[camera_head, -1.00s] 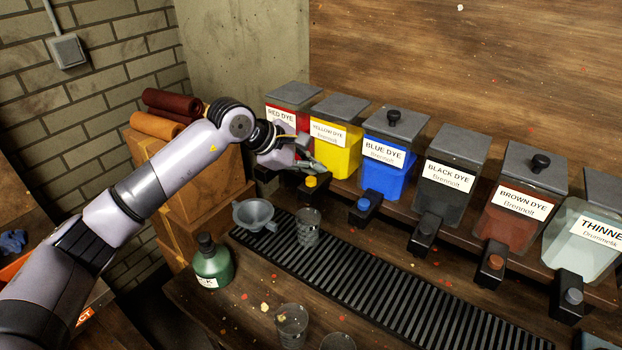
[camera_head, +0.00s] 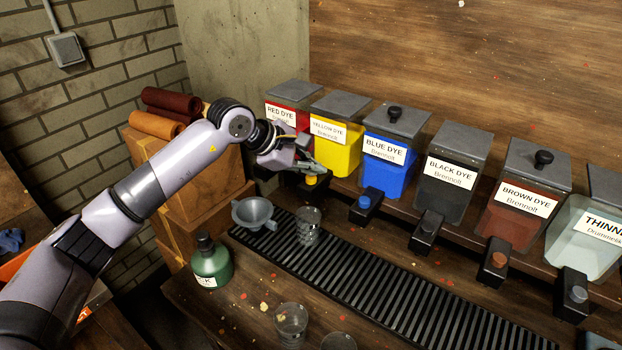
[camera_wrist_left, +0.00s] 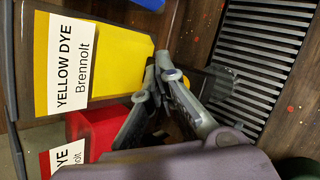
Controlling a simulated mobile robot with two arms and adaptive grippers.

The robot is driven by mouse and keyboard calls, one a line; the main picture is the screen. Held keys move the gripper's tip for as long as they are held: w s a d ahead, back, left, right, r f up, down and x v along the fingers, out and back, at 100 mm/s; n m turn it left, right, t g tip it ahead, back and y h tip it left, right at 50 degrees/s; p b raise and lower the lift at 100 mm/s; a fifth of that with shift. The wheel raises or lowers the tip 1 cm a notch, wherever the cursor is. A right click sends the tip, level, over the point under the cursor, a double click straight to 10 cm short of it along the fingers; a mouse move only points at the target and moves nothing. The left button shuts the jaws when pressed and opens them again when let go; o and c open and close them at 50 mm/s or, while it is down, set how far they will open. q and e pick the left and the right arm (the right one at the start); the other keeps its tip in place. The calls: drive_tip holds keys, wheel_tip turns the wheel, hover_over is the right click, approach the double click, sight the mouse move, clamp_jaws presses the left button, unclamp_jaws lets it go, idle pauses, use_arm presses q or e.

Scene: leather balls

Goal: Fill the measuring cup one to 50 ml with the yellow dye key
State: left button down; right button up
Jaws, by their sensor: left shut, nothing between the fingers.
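The yellow dye container (camera_head: 337,155) stands on the shelf, between the red and blue ones. Its tap has a yellow key (camera_head: 311,180), partly covered by my fingers. In the left wrist view the key (camera_wrist_left: 184,82) shows as a small yellow patch behind a finger. My left gripper (camera_head: 318,169) is shut and empty, right at the key; whether it touches cannot be told. A clear measuring cup (camera_head: 308,228) stands upright on the drip grate below the yellow tap. I see no clear dye in it; its marks are too small to read. My right gripper is not in view.
The red (camera_head: 288,117), blue (camera_head: 389,178), black (camera_head: 446,190) and brown (camera_head: 514,212) dye containers share the shelf. A grey funnel (camera_head: 254,213) and green bottle (camera_head: 211,262) stand left of the cup. Another glass (camera_head: 291,322) stands in front. The grate's right part (camera_head: 440,300) is clear.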

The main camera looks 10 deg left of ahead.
sight(312, 179)
use_arm(q)
drive_tip(key=shift+f+b, duration=0.55)
drive_tip(key=shift+b, duration=0.1)
idle(0.6)
drive_tip(key=shift+r, duration=0.1)
idle(1.6)
drive_tip(key=shift+r+p, duration=0.4)
drive_tip(key=shift+r, duration=0.45)
drive_tip(key=shift+r+p, duration=1.15)
drive_tip(key=shift+r, duration=1.45)
drive_tip(key=shift+f, duration=0.1)
